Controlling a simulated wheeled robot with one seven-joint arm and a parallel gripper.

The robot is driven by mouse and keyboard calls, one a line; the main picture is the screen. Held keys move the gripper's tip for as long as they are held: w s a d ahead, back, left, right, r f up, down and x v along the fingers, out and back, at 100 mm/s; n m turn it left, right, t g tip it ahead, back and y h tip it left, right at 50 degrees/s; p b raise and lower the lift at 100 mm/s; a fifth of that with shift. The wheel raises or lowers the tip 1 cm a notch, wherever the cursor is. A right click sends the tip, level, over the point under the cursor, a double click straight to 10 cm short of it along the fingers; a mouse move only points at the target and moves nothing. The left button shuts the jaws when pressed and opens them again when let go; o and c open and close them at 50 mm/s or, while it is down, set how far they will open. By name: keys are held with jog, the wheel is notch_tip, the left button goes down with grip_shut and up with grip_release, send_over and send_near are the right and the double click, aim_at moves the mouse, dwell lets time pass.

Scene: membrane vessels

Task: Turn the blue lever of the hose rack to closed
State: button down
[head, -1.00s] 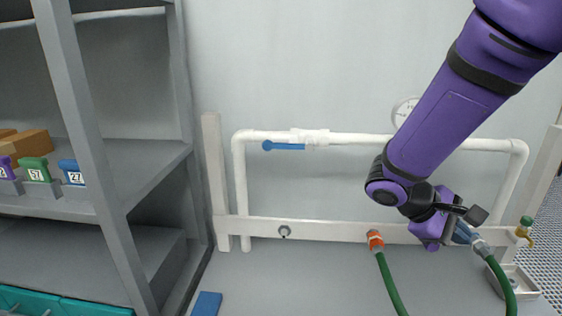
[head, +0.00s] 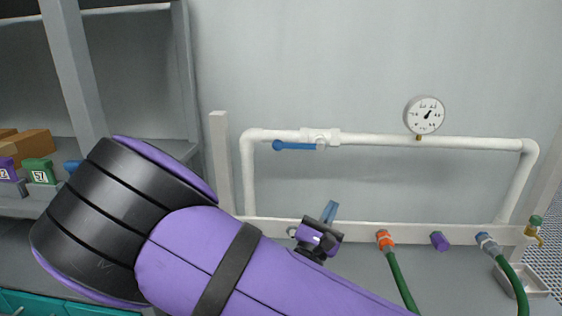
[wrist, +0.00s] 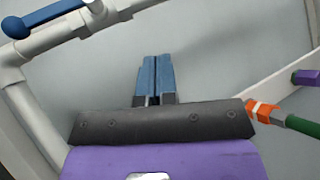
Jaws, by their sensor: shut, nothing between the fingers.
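The hose rack's white pipe (head: 380,140) runs along the wall. The blue lever (head: 296,145) lies almost level along its upper run, reaching left from the white valve body (head: 320,137). In the wrist view the lever (wrist: 45,19) is at the upper left, beside the pipe. My gripper (head: 332,206) is below and slightly right of the lever, apart from it, with its blue fingers pointing up. In the wrist view the fingers of my gripper (wrist: 155,66) are together and empty, with bare wall behind them.
A pressure gauge (head: 425,115) sits on the pipe at the right. The lower rail has an orange hose fitting (head: 385,240), a purple cap (head: 439,241) and a blue hose fitting (head: 487,243). Grey shelving (head: 75,80) stands at the left. The wall inside the pipe frame is clear.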

aim_at(299, 146)
jog(key=a+f+n+t+y, duration=0.2)
jog(key=a+n+t+y, duration=0.6)
jog(key=a+n+y, duration=0.3)
jog(key=w+d+r+m+y, duration=0.1)
jog(key=w+d+r, duration=0.1)
jog(key=w+r, duration=0.5)
notch_tip(299, 146, up, 4)
jog(key=shift+d+r, duration=0.2)
